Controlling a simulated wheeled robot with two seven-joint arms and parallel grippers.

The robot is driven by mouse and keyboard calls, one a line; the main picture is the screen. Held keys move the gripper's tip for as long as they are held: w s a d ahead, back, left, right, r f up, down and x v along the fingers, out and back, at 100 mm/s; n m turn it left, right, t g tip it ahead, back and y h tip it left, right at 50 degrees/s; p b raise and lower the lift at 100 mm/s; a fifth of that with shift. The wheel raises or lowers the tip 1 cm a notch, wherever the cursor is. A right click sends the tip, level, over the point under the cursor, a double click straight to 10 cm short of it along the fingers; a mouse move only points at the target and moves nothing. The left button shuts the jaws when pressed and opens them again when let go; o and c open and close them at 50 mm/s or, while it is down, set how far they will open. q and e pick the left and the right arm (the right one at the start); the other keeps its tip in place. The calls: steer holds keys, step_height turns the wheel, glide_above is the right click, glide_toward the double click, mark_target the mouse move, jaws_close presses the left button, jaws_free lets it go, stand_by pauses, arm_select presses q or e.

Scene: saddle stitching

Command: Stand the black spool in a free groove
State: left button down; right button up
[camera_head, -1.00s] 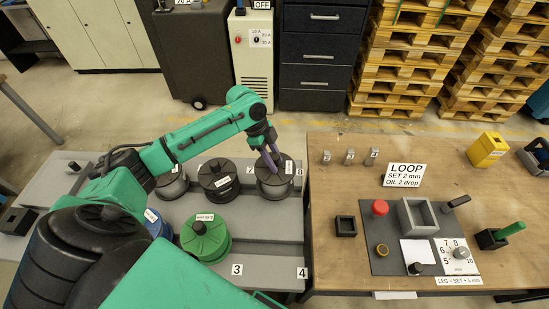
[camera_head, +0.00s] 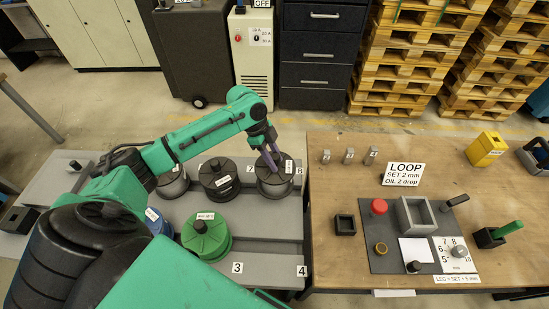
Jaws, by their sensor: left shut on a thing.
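My left gripper (camera_head: 267,153) reaches in from the left, pointing down, and is shut on the top of a dark grey-black spool (camera_head: 275,183). This spool is upright at the right end of the rack's back row, between the labels 7 and 8. I cannot tell whether its base rests fully in the groove. Another black spool (camera_head: 220,180) with a white tag stands apart to its left. The grey grooved rack (camera_head: 266,228) has bare room at its front right, by the labels 3 and 4. My right gripper is not in view.
A green spool (camera_head: 205,238) stands at front, with a blue spool (camera_head: 157,223) partly hidden by my arm. A grey spool (camera_head: 173,183) is at the back left. The wooden bench (camera_head: 330,230) adjoins the rack on the right, bearing a sign (camera_head: 404,174) and small tools.

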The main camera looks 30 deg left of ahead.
arm_select(q)
steer(key=shift+w+r+p, duration=0.15)
steer(key=shift+r+p, duration=0.1)
steer(key=shift+p, duration=0.15)
steer(key=shift+f+b, duration=1.2)
steer(key=shift+f, duration=1.05)
stand_by(0.4)
steer(key=c, duration=0.6)
jaws_free()
steer(key=shift+o, duration=0.8)
steer(key=shift+d, duration=0.1)
steer(key=shift+s+f, duration=0.15)
steer(key=shift+s, duration=0.2)
steer(key=shift+a+r, duration=0.2)
steer(key=b+v, duration=0.3)
steer(key=v, duration=1.1)
steer(key=shift+r, duration=0.25)
steer(key=shift+d+f, duration=0.1)
steer(key=shift+d, duration=0.1)
